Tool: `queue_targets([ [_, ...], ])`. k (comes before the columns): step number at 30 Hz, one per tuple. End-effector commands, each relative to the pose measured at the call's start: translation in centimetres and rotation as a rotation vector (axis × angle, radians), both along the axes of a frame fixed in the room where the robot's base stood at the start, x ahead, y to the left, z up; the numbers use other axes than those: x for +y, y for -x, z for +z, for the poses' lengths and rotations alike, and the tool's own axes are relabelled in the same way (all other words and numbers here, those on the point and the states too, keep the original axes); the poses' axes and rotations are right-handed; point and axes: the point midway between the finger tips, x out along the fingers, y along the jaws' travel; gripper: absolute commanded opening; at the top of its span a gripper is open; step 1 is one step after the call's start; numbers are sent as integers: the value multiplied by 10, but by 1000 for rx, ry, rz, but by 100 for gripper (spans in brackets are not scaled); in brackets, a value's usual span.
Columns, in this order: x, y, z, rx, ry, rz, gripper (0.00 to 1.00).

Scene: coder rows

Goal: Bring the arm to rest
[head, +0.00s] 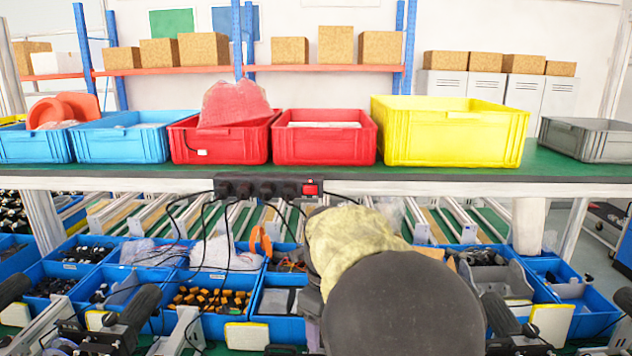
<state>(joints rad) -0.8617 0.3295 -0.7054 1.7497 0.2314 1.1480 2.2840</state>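My arm shows in the lower middle of the head view, with dark rounded links and a yellowish cover on one part. It stands in front of the workbench and hides some of the blue bins behind it. My gripper cannot be made out; its fingers are not visible in this view, so I cannot see whether it holds anything.
A green-topped shelf (440,173) crosses the view, bearing blue bins (120,145), red bins (325,145), a yellow crate (450,140) and a grey bin (590,140). A power strip (265,187) with hanging cables is on its front edge. Parts-filled blue bins (205,318) stand below.

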Motion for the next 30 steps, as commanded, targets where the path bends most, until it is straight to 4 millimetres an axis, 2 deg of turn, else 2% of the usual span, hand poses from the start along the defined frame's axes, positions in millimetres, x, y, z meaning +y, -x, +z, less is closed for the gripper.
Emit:
queue_targets([
  [4, 0, 0, 0, 0, 0, -1, 61],
  [17, -25, 6, -34, -11, -12, 213, 61],
  [23, -42, 13, -59, -24, -15, 388, 61],
  [30, -72, 32, -109, -59, -9, 756, 61],
])
